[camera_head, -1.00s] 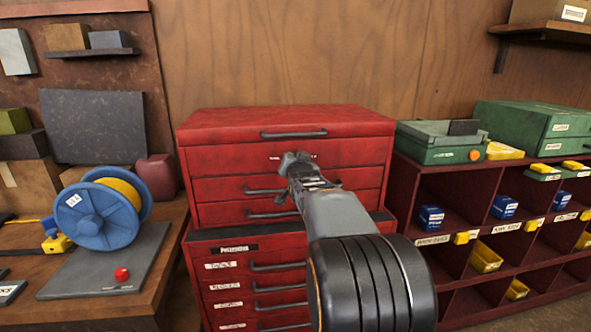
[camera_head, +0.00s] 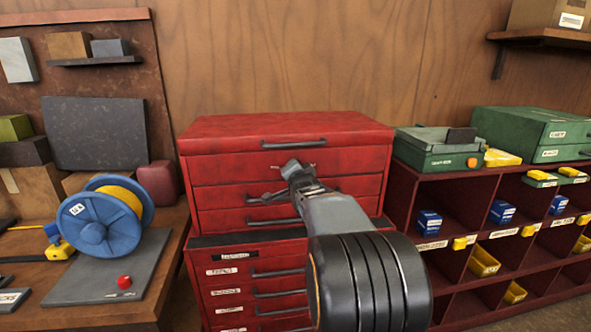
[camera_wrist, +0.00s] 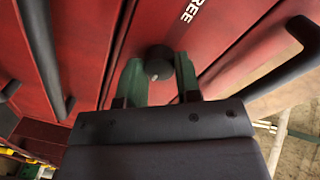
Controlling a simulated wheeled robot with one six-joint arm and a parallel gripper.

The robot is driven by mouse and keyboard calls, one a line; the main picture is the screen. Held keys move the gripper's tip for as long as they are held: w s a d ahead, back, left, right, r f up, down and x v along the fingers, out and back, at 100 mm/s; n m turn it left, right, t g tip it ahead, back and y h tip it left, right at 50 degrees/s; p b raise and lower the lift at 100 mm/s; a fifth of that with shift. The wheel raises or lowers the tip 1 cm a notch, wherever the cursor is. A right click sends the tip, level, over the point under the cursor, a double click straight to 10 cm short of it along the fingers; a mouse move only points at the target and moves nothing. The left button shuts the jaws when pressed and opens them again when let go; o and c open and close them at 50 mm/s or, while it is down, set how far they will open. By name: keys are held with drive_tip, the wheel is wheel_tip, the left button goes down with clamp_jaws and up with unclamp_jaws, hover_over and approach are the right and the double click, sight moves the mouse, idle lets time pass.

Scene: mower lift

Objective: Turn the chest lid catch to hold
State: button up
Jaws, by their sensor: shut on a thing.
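The red chest (camera_head: 350,165) stands in the middle of the head view, with its lid (camera_head: 285,124) down. The catch is a dark round knob (camera_wrist: 158,56) on the red front in the wrist view. White lettering ending in "REE" (camera_wrist: 194,8) is beside it. My gripper (camera_wrist: 158,76) has its two green fingers on either side of the knob and is shut on it. In the head view my gripper (camera_head: 283,180) is at the chest's upper front, and it hides the knob there. The catch's pointing direction cannot be told.
A dark handle (camera_head: 293,143) crosses the lid's front, and drawer handles lie below. A workbench with a blue reel (camera_head: 97,222) is on the left. A red cubby shelf (camera_head: 432,190) with green cases is on the right.

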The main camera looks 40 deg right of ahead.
idle(0.3)
drive_tip(key=o, duration=0.9)
drive_tip(key=v, duration=1.3)
drive_tip(key=shift+s+a, duration=0.1)
drive_tip(key=shift+s, duration=0.35)
